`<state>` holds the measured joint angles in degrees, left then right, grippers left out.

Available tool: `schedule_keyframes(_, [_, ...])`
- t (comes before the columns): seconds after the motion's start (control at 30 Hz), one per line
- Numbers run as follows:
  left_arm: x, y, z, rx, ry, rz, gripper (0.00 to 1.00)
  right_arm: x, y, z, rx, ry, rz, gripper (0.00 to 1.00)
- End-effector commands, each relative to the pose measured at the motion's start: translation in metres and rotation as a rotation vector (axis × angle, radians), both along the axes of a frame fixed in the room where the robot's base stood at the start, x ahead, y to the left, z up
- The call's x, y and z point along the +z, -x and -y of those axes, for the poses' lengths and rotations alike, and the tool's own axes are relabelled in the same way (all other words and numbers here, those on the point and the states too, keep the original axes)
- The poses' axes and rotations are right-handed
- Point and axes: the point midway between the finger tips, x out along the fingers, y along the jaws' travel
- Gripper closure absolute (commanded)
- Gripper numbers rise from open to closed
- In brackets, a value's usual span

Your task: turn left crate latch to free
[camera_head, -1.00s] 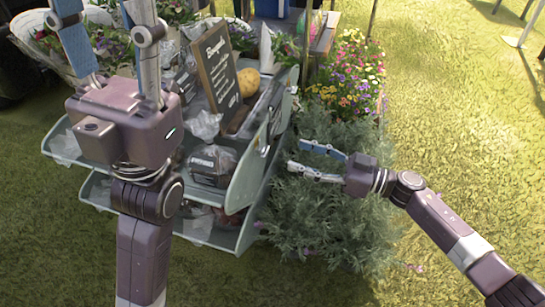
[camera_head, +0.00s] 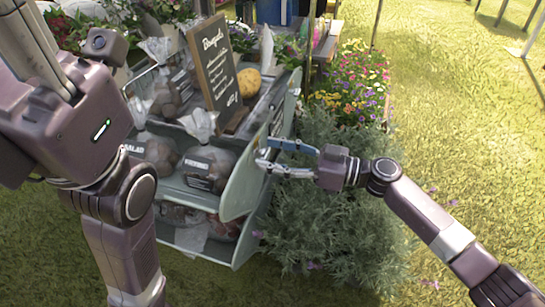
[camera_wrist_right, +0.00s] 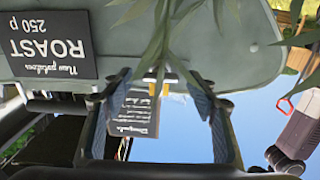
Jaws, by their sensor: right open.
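The grey-green crate stand (camera_head: 245,185) is left of centre in the head view, its side panel facing right. Its panel also shows in the right wrist view (camera_wrist_right: 185,40). I cannot make out the latch clearly; my right fingers cover part of the panel's edge. My right gripper (camera_head: 266,154) is open, with its fingertips at or very near that edge; contact is unclear. In the right wrist view its fingers (camera_wrist_right: 155,105) stand apart, with leaves and two small yellow pieces (camera_wrist_right: 155,88) between them. My left gripper (camera_head: 30,40) is large at upper left, its fingertips cut off.
A chalkboard (camera_head: 214,62) and bagged produce (camera_head: 207,165) stand on the crate shelves. A grey-green bush (camera_head: 325,215) fills the space below my right gripper. Flowers (camera_head: 350,85) grow behind it. Open grass (camera_head: 465,130) lies at the right.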

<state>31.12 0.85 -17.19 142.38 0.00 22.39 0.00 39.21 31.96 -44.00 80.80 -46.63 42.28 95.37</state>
Motion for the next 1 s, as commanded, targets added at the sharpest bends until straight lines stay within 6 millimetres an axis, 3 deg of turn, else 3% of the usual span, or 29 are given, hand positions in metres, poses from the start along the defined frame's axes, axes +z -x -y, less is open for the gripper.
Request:
schedule_keyframes(0.23, [0.0006,0.0004,0.0001,0.0,0.0,0.001,0.6,0.0006,-0.0004,-0.0006,0.0,0.0,0.0,0.46])
schedule_keyframes(0.6, [0.0005,0.0005,0.0002,0.0,0.0,0.001,0.6,0.0004,-0.0004,-0.0003,-0.001,0.0,0.0,0.87])
schedule_keyframes(1.0, [0.005,-0.0049,-0.001,-0.003,0.003,-0.015,0.6,0.0029,0.0001,-0.0004,-0.001,0.021,0.067,0.89])
